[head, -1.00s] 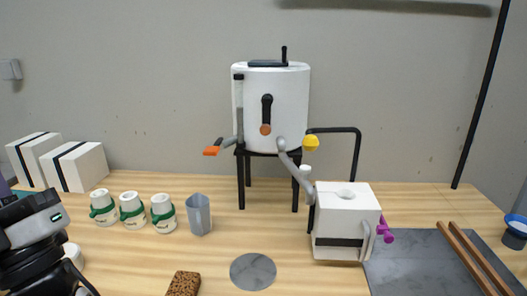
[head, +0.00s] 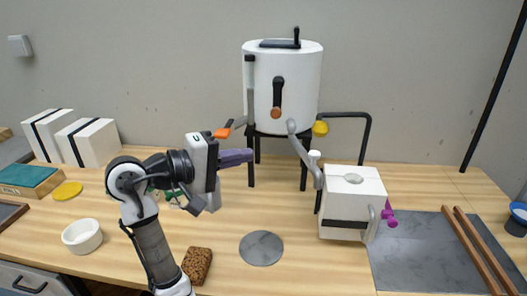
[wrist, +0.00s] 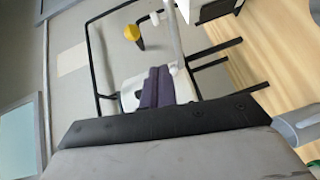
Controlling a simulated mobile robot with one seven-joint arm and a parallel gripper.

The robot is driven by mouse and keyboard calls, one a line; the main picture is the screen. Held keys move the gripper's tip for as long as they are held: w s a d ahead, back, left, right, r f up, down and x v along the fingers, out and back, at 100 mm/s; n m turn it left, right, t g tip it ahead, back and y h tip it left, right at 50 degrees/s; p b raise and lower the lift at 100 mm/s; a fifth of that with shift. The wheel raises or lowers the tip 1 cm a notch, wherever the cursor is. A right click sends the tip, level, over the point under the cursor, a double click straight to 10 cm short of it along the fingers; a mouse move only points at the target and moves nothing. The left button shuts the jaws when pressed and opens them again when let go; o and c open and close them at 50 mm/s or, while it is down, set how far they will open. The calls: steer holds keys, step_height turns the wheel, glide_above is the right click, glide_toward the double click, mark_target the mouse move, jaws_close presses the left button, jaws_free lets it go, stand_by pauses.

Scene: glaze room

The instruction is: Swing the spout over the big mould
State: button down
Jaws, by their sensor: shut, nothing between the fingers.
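The white tank (head: 283,90) stands on a black-legged stand. Its grey spout (head: 304,152) slopes down to the right, with a white collar (head: 314,156). The spout's end is at the upper left edge of a white block mould (head: 345,205) with a round top hole and a black band; whether they touch is unclear. My gripper (head: 249,157) is shut and empty, in front of the tank's lower left, left of the spout and apart from it. Its purple fingers (wrist: 158,86) also show in the wrist view, with the spout (wrist: 172,40) above them.
An orange-tipped lever (head: 222,133) is just behind my gripper. A yellow knob (head: 320,128) and a black bent tube (head: 366,140) are right of the spout. Two banded white blocks (head: 95,143), a white bowl (head: 82,236) and a brown sponge (head: 197,265) lie left. A grey disc (head: 261,248) lies in front.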

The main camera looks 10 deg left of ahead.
steer(key=p, duration=0.2)
glide_toward(303, 154)
step_height(303, 154, up, 3)
steer(key=d, duration=0.3)
steer(key=d+f+p, duration=0.1)
steer(key=d, duration=0.1)
steer(key=shift+w+d, duration=0.2)
steer(key=shift+d, duration=0.15)
steer(key=shift+d, duration=0.1)
steer(key=shift+w+d+p, duration=0.5)
steer(key=shift+d+p, duration=0.2)
steer(key=shift+d, duration=0.65)
steer(key=shift+w+d+p, duration=0.45)
steer(key=shift+d+p, duration=0.2)
steer(key=shift+d, duration=0.65)
steer(key=shift+w+d+p, duration=0.5)
steer(key=shift+d+p, duration=0.2)
steer(key=shift+d, duration=0.65)
